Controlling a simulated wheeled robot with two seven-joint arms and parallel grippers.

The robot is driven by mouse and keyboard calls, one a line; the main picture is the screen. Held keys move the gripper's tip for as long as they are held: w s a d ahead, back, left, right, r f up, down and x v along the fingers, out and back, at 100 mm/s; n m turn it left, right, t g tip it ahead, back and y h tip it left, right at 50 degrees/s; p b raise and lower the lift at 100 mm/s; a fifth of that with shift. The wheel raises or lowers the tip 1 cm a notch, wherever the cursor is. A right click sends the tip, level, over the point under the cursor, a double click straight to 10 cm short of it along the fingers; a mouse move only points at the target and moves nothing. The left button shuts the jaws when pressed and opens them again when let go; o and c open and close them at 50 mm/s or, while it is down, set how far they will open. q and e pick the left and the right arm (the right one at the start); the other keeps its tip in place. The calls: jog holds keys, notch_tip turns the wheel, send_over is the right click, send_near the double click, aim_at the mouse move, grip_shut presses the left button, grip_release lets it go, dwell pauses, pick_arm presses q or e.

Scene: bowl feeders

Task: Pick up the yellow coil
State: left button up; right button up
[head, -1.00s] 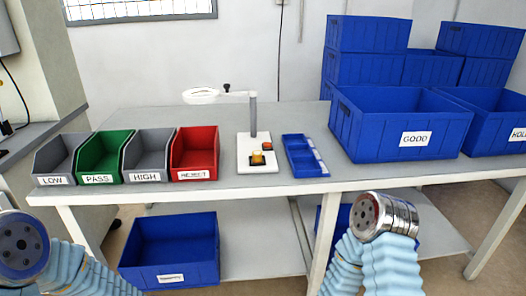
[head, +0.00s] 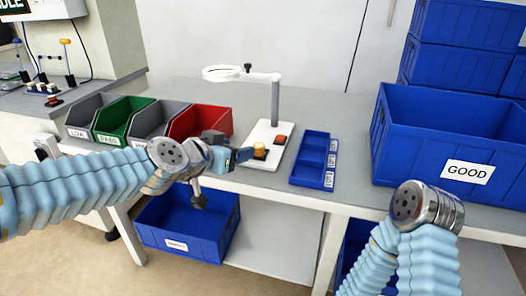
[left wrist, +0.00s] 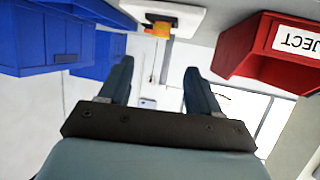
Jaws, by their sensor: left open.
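The yellow coil (head: 260,149) sits on the white base plate (head: 253,164) of the lamp stand, on the bench. In the left wrist view the yellow coil (left wrist: 157,31) shows at the top centre, beyond the fingertips. My left gripper (head: 244,154) reaches in from the left, just left of the coil. In the left wrist view my left gripper (left wrist: 158,72) has its two fingers apart with nothing between them. My right arm shows at the lower right, but its gripper fingers are not visible.
The lamp stand's post (head: 275,103) rises behind. A blue divided tray (head: 295,180) lies to the right. A red bin (head: 190,119) stands left, partly behind my left arm. A large blue GOOD crate (head: 400,151) stands at right.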

aim_at(257, 147)
pick_arm(q)
jog(key=x, duration=0.5)
jog(key=shift+s+f+b, duration=0.1)
jog(key=shift+f+b, duration=0.05)
jog(key=shift+b, duration=0.25)
jog(key=shift+w+d+f, duration=0.25)
jog(key=shift+w+f, duration=0.1)
jog(key=shift+w, duration=0.15)
jog(key=b+x, duration=0.1)
jog(key=x, duration=0.3)
jog(key=shift+w+d+f, duration=0.1)
jog(key=shift+w+f, duration=0.05)
jog(key=shift+f, duration=0.05)
grip_shut()
jog(key=shift+r, duration=0.1)
